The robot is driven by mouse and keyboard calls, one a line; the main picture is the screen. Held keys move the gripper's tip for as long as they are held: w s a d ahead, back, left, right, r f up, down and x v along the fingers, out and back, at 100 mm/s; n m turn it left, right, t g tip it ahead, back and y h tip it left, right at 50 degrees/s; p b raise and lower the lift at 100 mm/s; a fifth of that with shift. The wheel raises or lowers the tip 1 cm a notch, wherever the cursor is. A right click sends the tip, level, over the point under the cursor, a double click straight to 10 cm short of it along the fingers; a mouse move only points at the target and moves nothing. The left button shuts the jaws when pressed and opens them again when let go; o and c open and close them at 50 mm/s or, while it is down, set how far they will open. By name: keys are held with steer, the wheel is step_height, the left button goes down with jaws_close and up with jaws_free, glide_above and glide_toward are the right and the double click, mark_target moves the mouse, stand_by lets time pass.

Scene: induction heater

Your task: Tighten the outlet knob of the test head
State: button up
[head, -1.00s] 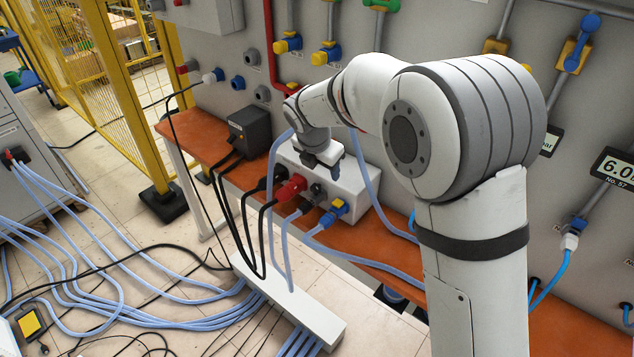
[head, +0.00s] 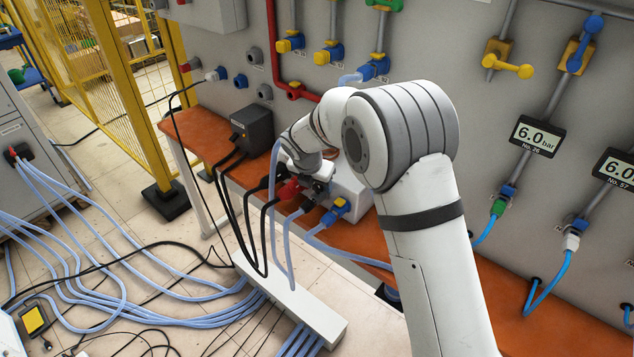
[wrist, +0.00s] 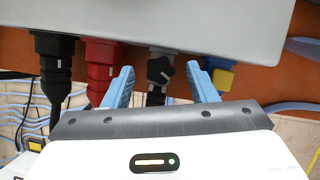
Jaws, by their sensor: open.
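The test head is a white box, seen in the head view (head: 349,183) and at the top of the wrist view (wrist: 170,22). A dark grey knob (wrist: 160,71) with a white mark sits on a grey fitting at its front edge. I take this for the outlet knob. My gripper (wrist: 160,80) is open, with one blue finger to the left of the knob and one to the right. Gaps show on both sides, so the fingers look apart from it. In the head view my arm hides most of the gripper and part of the box.
A black connector (wrist: 55,70) and a red connector (wrist: 102,68) sit left of the knob. A blue and yellow valve (wrist: 218,78) sits close to the right finger. Hoses and black cables hang over the orange bench (head: 205,133). A dark box (head: 251,131) stands to the left.

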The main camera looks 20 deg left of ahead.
steer(key=c, duration=0.9)
steer(key=shift+d, duration=0.15)
steer(key=shift+c, duration=0.3)
steer(key=m, duration=0.1)
steer(key=m+h, duration=0.1)
steer(key=m, duration=0.1)
steer(key=shift+a+m, duration=0.3)
steer(key=shift+a, duration=0.05)
steer(key=m+h, duration=0.1)
steer(key=m, duration=0.1)
steer(key=m+g+h+p, duration=0.1)
steer(key=m, duration=0.1)
steer(key=shift+w+a+m+g+p, duration=0.1)
steer(key=shift+w+m+g+p, duration=0.05)
steer(key=shift+m+g+p, duration=0.2)
steer(key=shift+m, duration=0.35)
